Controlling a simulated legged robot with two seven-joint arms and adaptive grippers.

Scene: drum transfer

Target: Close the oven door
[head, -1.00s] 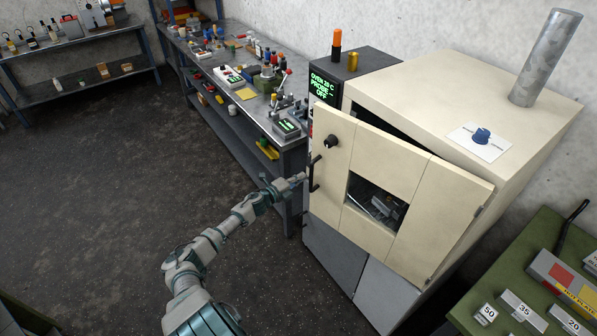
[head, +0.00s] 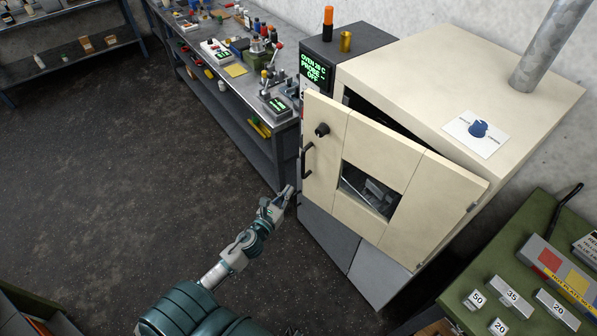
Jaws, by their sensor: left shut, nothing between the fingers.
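The cream oven door (head: 405,225) stands ajar in the head view, hinged at its right side. A dark gap (head: 385,110) shows between its top edge and the cream oven body (head: 440,75). The door has a window, a black knob (head: 322,129) and a black vertical handle (head: 306,160) near its left edge. My left gripper (head: 287,192) is shut and empty, just left of and below the handle in the picture. I cannot tell whether it touches the door. My right gripper is not in view.
A workbench (head: 275,130) crowded with tools and small items runs behind, left of the oven. A green table (head: 470,290) with numbered blocks stands at the right. A dark control panel (head: 316,70) is beside the door. The floor (head: 110,170) at left is clear.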

